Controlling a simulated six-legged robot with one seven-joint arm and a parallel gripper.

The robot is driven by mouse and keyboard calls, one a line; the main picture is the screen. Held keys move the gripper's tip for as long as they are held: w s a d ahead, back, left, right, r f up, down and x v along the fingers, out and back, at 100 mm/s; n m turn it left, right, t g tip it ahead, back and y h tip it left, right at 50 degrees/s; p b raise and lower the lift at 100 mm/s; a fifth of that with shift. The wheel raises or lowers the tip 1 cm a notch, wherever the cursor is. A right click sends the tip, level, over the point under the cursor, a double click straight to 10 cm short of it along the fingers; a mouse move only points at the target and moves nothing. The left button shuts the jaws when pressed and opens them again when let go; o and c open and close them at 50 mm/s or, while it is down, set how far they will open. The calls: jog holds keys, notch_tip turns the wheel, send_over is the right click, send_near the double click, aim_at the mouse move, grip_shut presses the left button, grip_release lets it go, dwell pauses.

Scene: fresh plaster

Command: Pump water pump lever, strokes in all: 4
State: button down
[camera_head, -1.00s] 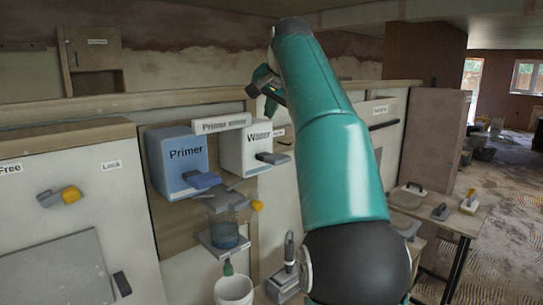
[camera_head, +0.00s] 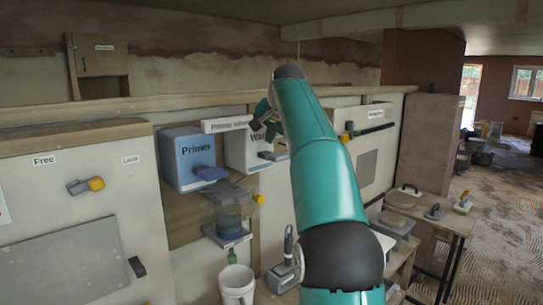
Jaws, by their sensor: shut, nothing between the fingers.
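The white water pump (camera_head: 236,151) is mounted on the wall panel, its label partly covered by my gripper. Its grey lever (camera_head: 272,156) sticks out low at the front right. My gripper (camera_head: 269,128) is dark green, shut and empty. In the picture it overlaps the top right of the water pump, above the lever. Whether it touches the pump cannot be told. My teal arm hides the wall to the right of the lever.
The blue Primer pump (camera_head: 188,160) with its own lever (camera_head: 211,173) is just left. A table (camera_head: 446,219) with tools stands at right.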

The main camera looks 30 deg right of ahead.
jog(key=shift+s, duration=0.3)
jog(key=shift+s+d+f, duration=0.1)
jog(key=shift+f, duration=0.1)
jog(key=shift+w+f, duration=0.25)
jog(key=shift+w, duration=0.05)
jog(key=shift+s+r, duration=0.1)
dwell(1.4)
jog(key=shift+f, duration=0.45)
